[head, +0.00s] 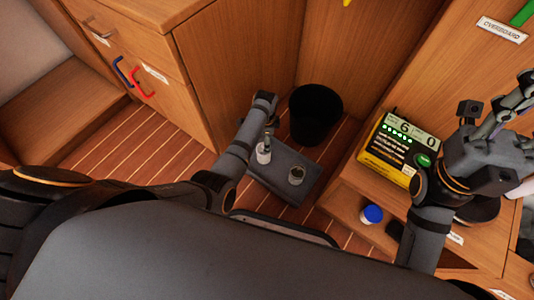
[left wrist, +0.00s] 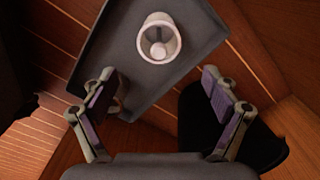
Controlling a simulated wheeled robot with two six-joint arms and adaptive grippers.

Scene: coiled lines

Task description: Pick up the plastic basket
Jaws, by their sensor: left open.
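A round black plastic basket (head: 316,112), like a small bin, stands upright on the wooden floor by the cabinet wall. Its dark inside shows nothing clearly. In the left wrist view its black body (left wrist: 258,142) is at the lower right, partly behind one finger. My left gripper (left wrist: 161,92) is open and empty above a grey tray, with the basket to one side. In the head view the left gripper (head: 267,128) is just left of the basket, mostly hidden by its own wrist. My right gripper (head: 512,100) is at the far right; its fingers are unclear.
The grey tray (head: 278,160) holds a white cup (head: 263,155) and another small cup (head: 296,175), close to the basket. A yellow-black box (head: 396,150) and a blue-capped jar (head: 371,215) sit on the right bench. Drawers stand at left; striped floor (head: 120,150) is clear.

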